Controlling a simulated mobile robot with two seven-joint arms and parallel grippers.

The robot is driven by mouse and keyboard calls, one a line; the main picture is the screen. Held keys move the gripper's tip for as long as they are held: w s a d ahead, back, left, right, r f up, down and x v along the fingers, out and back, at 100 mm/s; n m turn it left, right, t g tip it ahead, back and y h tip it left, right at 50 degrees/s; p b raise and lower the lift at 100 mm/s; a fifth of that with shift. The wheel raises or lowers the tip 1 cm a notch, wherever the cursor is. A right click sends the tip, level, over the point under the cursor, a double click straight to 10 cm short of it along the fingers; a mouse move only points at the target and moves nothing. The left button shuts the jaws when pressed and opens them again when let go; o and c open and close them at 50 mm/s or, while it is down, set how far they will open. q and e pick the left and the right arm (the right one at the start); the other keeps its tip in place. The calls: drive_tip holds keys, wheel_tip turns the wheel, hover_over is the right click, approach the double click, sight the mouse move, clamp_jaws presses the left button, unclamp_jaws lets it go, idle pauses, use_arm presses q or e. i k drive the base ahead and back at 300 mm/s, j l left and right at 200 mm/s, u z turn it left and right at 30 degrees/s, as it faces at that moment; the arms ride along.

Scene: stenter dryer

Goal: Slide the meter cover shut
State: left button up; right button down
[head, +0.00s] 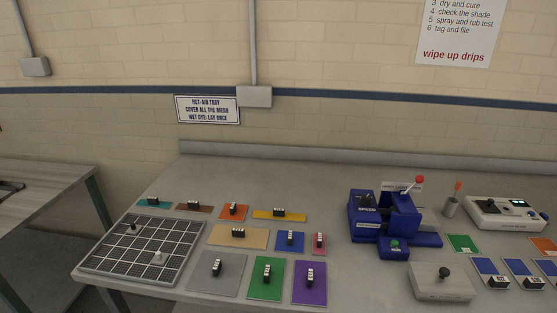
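A pale, low instrument (505,213) with a small lit display and buttons stands at the right back of the bench. It looks like the meter, and printing on its front is too small to read. A small dark knob shows on its left part, but I cannot clearly make out a cover or how far it is open. Neither of my grippers is in view.
A blue machine (396,217) with a red-knobbed lever stands left of the instrument, a grey cup (451,206) between them. A grey block (441,283) with a black knob sits in front. Several coloured panels and a mesh tray (97,263) fill the left.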

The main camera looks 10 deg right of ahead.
sight(489, 207)
drive_tip(key=z, duration=1.55)
drive_tip(key=i+l, duration=0.1)
drive_tip(key=l, duration=0.25)
drive_tip(key=i+l, duration=0.15)
drive_tip(key=l, duration=0.15)
drive_tip(key=i+l, duration=0.1)
drive_tip(key=l, duration=0.25)
